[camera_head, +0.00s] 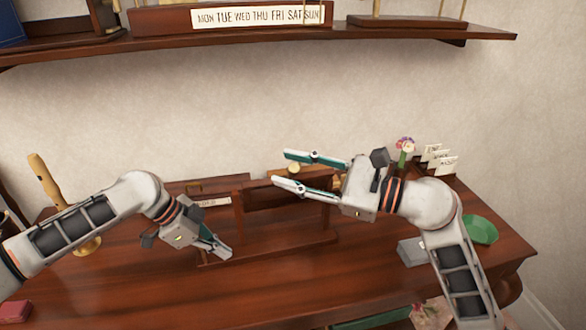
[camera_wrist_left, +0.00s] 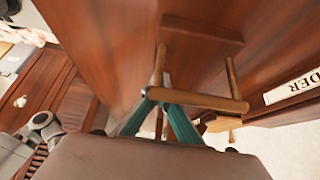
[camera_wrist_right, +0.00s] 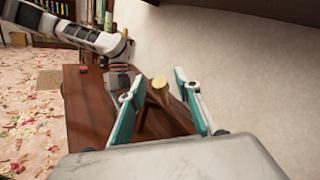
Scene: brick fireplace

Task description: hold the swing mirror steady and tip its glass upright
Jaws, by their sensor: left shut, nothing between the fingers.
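The swing mirror is a dark wooden frame (camera_head: 285,190) between posts on a low base (camera_head: 285,246), on the desk in the middle of the head view. The frame looks tipped back. Its glass face cannot be made out. My left gripper (camera_head: 226,253) is shut and empty, pointing down in front of the left post; I cannot tell whether it touches. My right gripper (camera_head: 282,168) is open, its fingers spread above the frame's right part and pointing left. In the right wrist view, its fingers (camera_wrist_right: 160,92) stand either side of a pale round wooden end (camera_wrist_right: 160,82).
The desk (camera_head: 140,290) has free room at the front. A brass-based wooden handle (camera_head: 45,180) stands left. A green dish (camera_head: 481,230), grey block (camera_head: 412,252), flowers (camera_head: 405,146) and cards (camera_head: 440,160) are right. A shelf (camera_head: 400,32) with a day sign (camera_head: 255,17) hangs above.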

